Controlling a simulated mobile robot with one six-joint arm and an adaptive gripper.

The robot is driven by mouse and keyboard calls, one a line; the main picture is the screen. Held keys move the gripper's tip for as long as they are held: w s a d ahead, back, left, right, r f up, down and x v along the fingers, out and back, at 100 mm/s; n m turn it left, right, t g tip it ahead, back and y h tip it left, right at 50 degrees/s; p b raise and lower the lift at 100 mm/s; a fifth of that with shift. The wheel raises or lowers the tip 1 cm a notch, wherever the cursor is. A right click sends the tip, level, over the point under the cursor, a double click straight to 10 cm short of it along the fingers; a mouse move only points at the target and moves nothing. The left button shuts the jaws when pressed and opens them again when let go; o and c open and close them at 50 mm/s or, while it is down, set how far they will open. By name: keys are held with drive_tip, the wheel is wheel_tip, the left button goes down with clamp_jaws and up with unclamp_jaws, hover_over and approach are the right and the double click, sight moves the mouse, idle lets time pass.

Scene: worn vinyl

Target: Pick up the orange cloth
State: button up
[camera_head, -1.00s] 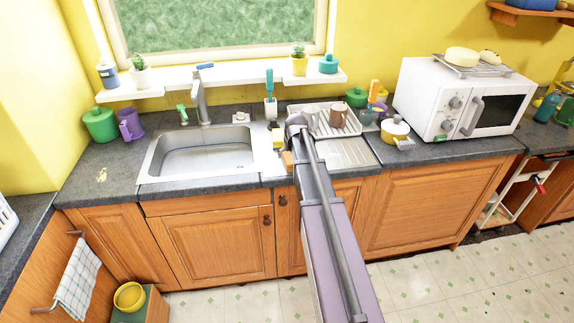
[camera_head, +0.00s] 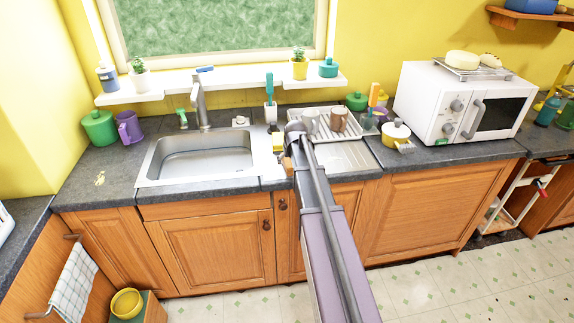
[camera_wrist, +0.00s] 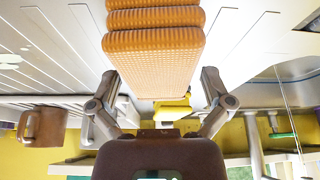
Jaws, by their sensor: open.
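The orange cloth (camera_wrist: 155,48) is folded in thick ribbed layers at the top centre of the wrist view. In the head view only a small orange edge of the cloth (camera_head: 287,164) shows at the counter's front, left of my arm; the rest is hidden. My gripper (camera_wrist: 159,78) is open, with one finger on each side of the cloth's near end in the wrist view. I cannot tell whether either finger touches it. In the head view my arm hides the fingers.
A yellow item (camera_head: 277,143) stands close behind the cloth, by the sink (camera_head: 205,165). A dish rack (camera_head: 350,128) with mugs (camera_head: 339,119) is to the right. The counter left of the sink is mostly clear.

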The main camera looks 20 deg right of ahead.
drive_tip(key=shift+f, duration=0.25)
idle(0.5)
drive_tip(key=c, duration=0.9)
